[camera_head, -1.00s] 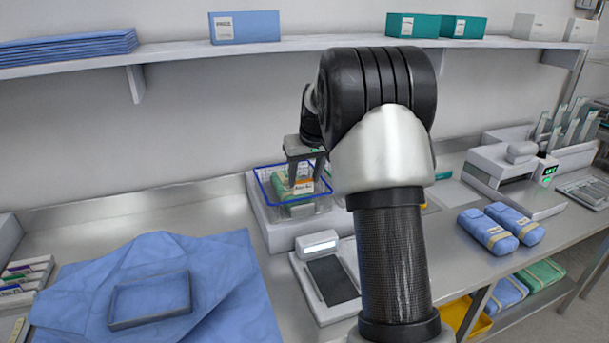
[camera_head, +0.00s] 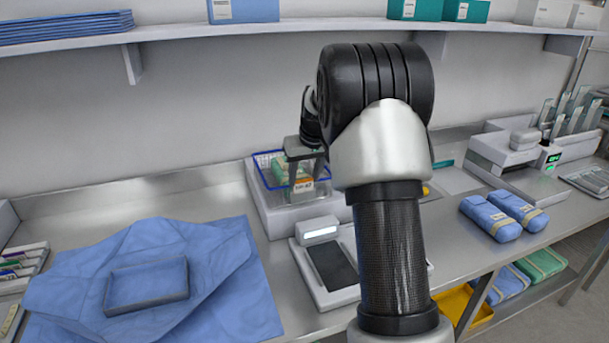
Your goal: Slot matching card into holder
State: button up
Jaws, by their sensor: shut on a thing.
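My gripper (camera_head: 304,174) is shut on a small card (camera_head: 303,187) with a white, printed face and an orange band. The card hangs at the front right of a blue-rimmed clear basket (camera_head: 264,157), which holds green packs (camera_head: 278,170). The card and gripper cover part of the basket's front. I cannot tell whether the card touches the basket or a holder there; no holder shows clearly. My arm hides what lies to the right of the basket.
A device with a dark pad (camera_head: 332,264) stands in front of the basket. A blue cloth (camera_head: 225,290) with a grey frame (camera_head: 147,287) lies at left. Blue wrapped packs (camera_head: 490,217) lie at right. A shelf (camera_head: 180,43) runs above.

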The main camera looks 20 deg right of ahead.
jog(key=o, duration=1.1)
jog(key=shift+r, duration=0.1)
jog(key=v, duration=1.7)
jog(key=s+a+r+p, duration=0.2)
jog(key=s+a+r, duration=0.15)
jog(key=s, duration=0.35)
jog(key=s+a+r+p, duration=0.2)
jog(key=s+a+r, duration=0.1)
jog(key=s+a, duration=0.3)
jog(key=s+a+f+p, duration=0.1)
jog(key=s+a+f, duration=0.1)
jog(key=s, duration=0.7)
jog(key=s+a+f+t+p, duration=0.1)
jog(key=s+f, duration=0.2)
jog(key=s, duration=0.7)
jog(key=shift+a+f+p, duration=0.2)
jog(key=shift+a+p, duration=0.1)
jog(key=shift+a, duration=0.1)
